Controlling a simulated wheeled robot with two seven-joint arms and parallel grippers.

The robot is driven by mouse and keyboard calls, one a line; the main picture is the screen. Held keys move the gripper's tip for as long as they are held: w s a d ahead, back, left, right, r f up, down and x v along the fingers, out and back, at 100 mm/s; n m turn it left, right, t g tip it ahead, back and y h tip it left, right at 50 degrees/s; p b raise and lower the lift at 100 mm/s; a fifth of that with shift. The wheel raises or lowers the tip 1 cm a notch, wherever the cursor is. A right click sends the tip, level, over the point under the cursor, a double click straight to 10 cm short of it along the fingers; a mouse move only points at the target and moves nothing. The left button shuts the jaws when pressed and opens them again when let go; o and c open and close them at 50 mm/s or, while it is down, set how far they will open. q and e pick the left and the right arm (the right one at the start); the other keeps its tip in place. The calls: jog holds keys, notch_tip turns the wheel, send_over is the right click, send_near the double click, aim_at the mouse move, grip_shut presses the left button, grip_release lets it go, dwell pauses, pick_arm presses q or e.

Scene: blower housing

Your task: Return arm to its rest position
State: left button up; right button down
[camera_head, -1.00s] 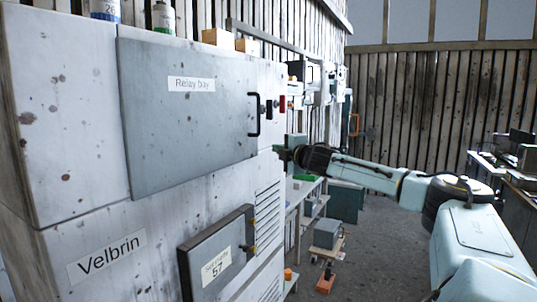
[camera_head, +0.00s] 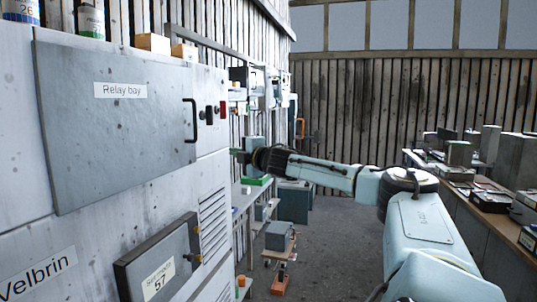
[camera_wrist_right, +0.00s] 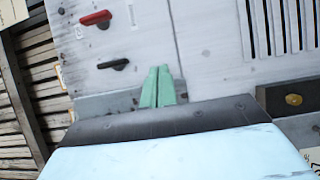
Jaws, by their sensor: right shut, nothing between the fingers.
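My right arm reaches in from the lower right in the head view. Its gripper (camera_head: 236,153) is beside the right edge of the grey cabinet, below the switches. In the right wrist view the two green fingers (camera_wrist_right: 158,86) are together with nothing between them. They point at the cabinet's white front (camera_wrist_right: 215,40); whether they touch it I cannot tell. The Relay bay door (camera_head: 115,120) looks closed, with its black handle (camera_head: 190,121) on its right side. My left gripper does not show.
A smaller grey door (camera_head: 158,262) with a "57" label is below, next to louvres (camera_head: 213,220). Red (camera_head: 223,110) and black switches sit beside the handle. A cluttered bench (camera_head: 480,205) stands at the right. The floor (camera_head: 335,235) between is mostly clear.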

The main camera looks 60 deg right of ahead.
pick_arm(q)
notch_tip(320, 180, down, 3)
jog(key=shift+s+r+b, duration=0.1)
jog(key=shift+b, duration=0.75)
pick_arm(e)
jog(key=s+d, duration=0.4)
jog(key=d, duration=0.3)
jog(key=shift+f, duration=0.35)
